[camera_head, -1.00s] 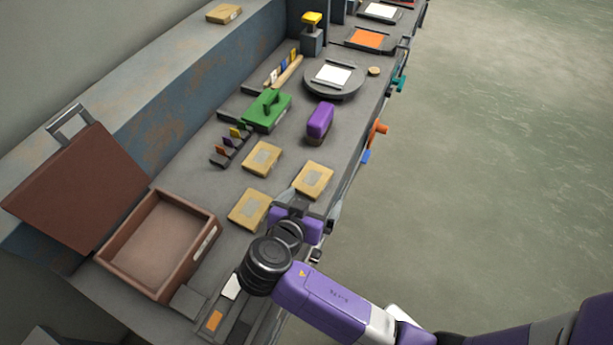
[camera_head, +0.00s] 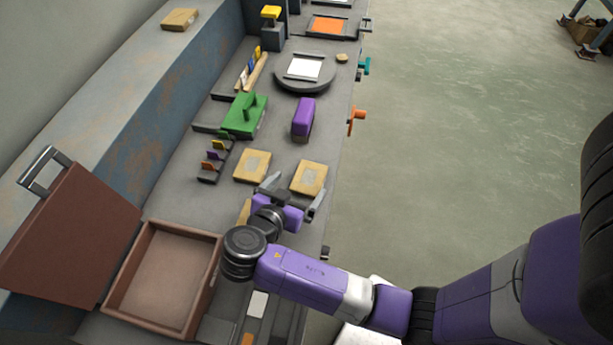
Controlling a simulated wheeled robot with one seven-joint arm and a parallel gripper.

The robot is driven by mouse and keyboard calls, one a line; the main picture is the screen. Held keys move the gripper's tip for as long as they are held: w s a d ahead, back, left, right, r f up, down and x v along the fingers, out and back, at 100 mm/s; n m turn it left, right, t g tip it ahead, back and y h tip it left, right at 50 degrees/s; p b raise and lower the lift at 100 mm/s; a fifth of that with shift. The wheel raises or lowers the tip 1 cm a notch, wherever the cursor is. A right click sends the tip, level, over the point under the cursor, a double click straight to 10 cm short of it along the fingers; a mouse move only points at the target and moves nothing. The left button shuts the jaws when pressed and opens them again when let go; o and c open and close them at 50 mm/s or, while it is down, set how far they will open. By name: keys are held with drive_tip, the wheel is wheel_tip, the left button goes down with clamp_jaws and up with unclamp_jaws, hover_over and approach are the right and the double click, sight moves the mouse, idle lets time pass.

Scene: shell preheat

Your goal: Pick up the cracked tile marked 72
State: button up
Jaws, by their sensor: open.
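Several tan tiles lie on the workbench. One tile (camera_head: 252,166) is left of centre. Another tile (camera_head: 309,178) lies to its right, nearer the bench's edge. A third tile (camera_head: 243,212) is mostly hidden behind my arm. A further tan tile (camera_head: 180,19) lies on the raised ledge at the back. Each has a pale patch at most; the marks and any cracks are too small to read, so I cannot tell which is 72. My gripper (camera_head: 293,191) is open and empty, its fingers pointing at the near side of the right-hand tile. Whether they touch it is unclear.
An open brown box (camera_head: 214,284) with a raised lid stands at lower left.

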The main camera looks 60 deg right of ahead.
sight(309, 177)
drive_tip(key=d, duration=0.1)
drive_tip(key=d+f+p, duration=0.1)
drive_tip(key=d, duration=0.1)
drive_tip(key=shift+s+d+f, duration=0.15)
drive_tip(key=shift+d+f, duration=0.45)
drive_tip(key=shift+d, duration=0.15)
drive_tip(key=shift+c, duration=0.5)
drive_tip(key=c, duration=1.7)
drive_tip(key=shift+r, duration=0.1)
